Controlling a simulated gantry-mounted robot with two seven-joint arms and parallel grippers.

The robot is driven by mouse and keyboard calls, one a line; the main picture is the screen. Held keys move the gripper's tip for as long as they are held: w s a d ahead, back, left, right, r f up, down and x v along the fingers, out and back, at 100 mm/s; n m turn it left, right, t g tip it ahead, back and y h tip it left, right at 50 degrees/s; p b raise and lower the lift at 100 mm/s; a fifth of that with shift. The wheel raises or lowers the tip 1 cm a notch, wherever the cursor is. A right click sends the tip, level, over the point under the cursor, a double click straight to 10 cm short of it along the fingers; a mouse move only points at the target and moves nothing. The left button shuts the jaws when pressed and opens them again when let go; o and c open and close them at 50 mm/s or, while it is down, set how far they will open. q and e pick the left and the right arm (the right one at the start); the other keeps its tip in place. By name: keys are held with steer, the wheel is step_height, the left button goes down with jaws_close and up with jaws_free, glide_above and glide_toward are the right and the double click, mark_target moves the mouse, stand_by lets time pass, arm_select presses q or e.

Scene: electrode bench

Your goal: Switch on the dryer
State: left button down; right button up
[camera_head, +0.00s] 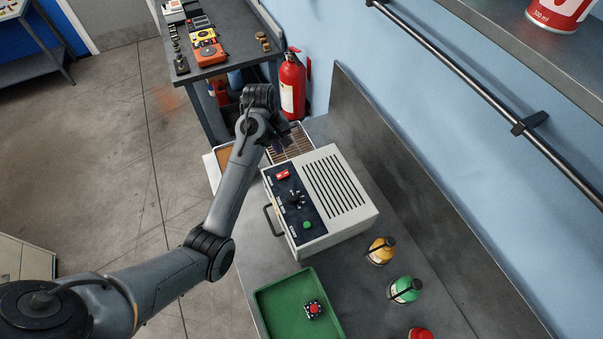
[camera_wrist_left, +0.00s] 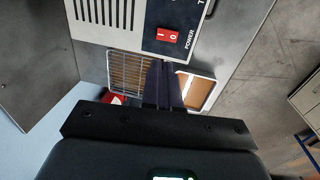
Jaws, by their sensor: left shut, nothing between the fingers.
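The dryer (camera_head: 345,190) is a pale box with a slotted top and a dark control panel. Its panel carries a red power switch (camera_head: 283,175), a black knob (camera_head: 293,199) and a green button (camera_head: 307,225). In the left wrist view the red switch (camera_wrist_left: 168,36), marked I and O beside the word POWER, is just beyond my fingertips. My left gripper (camera_head: 285,143) is at the dryer's far end, near the switch and apart from it. Its fingers (camera_wrist_left: 162,68) are shut and empty. My right gripper is in neither view.
A wire rack (camera_head: 296,142) and a brown-bottomed tray (camera_head: 226,158) lie beyond the dryer. A green tray (camera_head: 275,300) holding a red-buttoned device (camera_head: 314,310) is in front. Bottles with yellow (camera_head: 378,252), green (camera_head: 403,291) and red bodies stand right. A fire extinguisher (camera_head: 292,88) stands behind.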

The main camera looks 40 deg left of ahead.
arm_select(q)
steer(key=p, duration=0.3)
glide_toward(286, 173)
steer(key=f, duration=0.6)
steer(key=shift+w+d+f, duration=0.2)
steer(key=shift+w+f, duration=0.15)
steer(key=shift+w, duration=0.05)
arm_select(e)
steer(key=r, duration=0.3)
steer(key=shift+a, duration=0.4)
